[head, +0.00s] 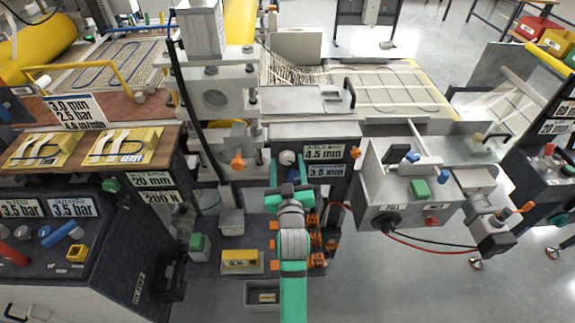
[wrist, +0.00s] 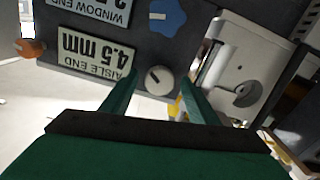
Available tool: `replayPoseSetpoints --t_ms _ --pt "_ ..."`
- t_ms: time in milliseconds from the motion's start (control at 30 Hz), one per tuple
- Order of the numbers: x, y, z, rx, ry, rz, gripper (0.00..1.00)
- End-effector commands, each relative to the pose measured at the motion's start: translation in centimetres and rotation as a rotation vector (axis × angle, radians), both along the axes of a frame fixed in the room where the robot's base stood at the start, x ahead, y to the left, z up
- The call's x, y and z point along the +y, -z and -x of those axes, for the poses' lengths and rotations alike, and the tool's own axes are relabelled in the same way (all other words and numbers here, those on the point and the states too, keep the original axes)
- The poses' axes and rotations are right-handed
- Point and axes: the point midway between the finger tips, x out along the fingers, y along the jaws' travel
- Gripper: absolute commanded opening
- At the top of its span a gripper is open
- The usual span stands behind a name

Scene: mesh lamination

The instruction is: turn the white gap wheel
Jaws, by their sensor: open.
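The white gap wheel (head: 288,157) is a small round knob on the dark front panel of the middle machine. In the wrist view the white wheel (wrist: 159,82) has a dark pointer mark and shows between my two fingertips. My gripper (head: 288,175) is open in front of the panel, its green fingers on either side of the wheel. In the wrist view I cannot tell whether the fingers of my gripper (wrist: 158,90) touch the wheel.
A plate reading "aisle end 4.5 mm" (wrist: 95,52) sits beside the wheel. A blue star knob (wrist: 168,16) is close by on the same panel. Orange knobs (head: 238,161) flank the panel. A grey box with a green button (head: 419,189) stands at right.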

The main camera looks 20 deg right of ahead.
Motion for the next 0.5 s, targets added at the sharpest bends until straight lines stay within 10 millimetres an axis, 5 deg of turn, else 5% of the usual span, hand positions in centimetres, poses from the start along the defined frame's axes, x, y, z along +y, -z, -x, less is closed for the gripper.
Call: replayPoseSetpoints --t_ms 233,400,500 --pt "-0.02 -0.01 -0.07 0.000 0.000 0.000 0.55" --pt "-0.01 -0.01 -0.06 0.000 0.000 0.000 0.16" --pt "0.01 -0.02 -0.05 0.000 0.000 0.000 0.13"
